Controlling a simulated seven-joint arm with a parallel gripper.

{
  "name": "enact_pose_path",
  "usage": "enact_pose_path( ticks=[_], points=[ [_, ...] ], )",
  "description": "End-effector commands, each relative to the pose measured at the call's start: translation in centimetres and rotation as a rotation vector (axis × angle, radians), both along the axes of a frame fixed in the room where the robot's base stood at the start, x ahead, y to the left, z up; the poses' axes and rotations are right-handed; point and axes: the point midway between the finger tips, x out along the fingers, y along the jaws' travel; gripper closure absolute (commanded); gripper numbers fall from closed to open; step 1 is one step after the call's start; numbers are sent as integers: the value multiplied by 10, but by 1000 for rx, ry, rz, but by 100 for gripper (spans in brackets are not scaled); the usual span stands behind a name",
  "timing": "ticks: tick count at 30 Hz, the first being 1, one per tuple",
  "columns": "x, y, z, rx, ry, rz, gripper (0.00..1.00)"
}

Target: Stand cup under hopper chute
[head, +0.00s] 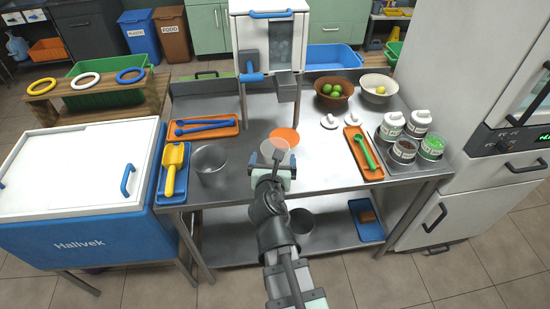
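The hopper is a white upright machine (271,40) with a clear window and blue handles, standing on legs at the back of the metal table. Its grey chute (287,88) juts out at the lower front. An orange disc (285,134) lies on the table below and in front of the chute. A small translucent cup (272,146) shows at the end of my gripper (272,166), nearer than the disc and overlapping its front edge in the picture. I cannot tell whether the cup touches the table.
A larger clear container (210,164) stands to the left. Orange trays with blue tools (205,127) and a green spoon (364,150) flank the middle. Jars (403,150) and fruit bowls (334,94) are at right. A blue tray holds a yellow scoop (173,168).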

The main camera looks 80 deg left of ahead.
Motion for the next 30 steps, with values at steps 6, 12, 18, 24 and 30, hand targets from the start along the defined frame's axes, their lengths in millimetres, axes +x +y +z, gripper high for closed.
enact_pose_path(
  ticks=[6,12,18,24,30],
  points=[
    [3,14,-4,-1,-16,6,0],
    [6,28,-8,-1,-14,5,0],
    [11,56,-17,-1,-13,5,0],
    [15,71,-22,-1,-13,5,0],
    [15,70,-22,-1,-13,5,0]
  ],
)
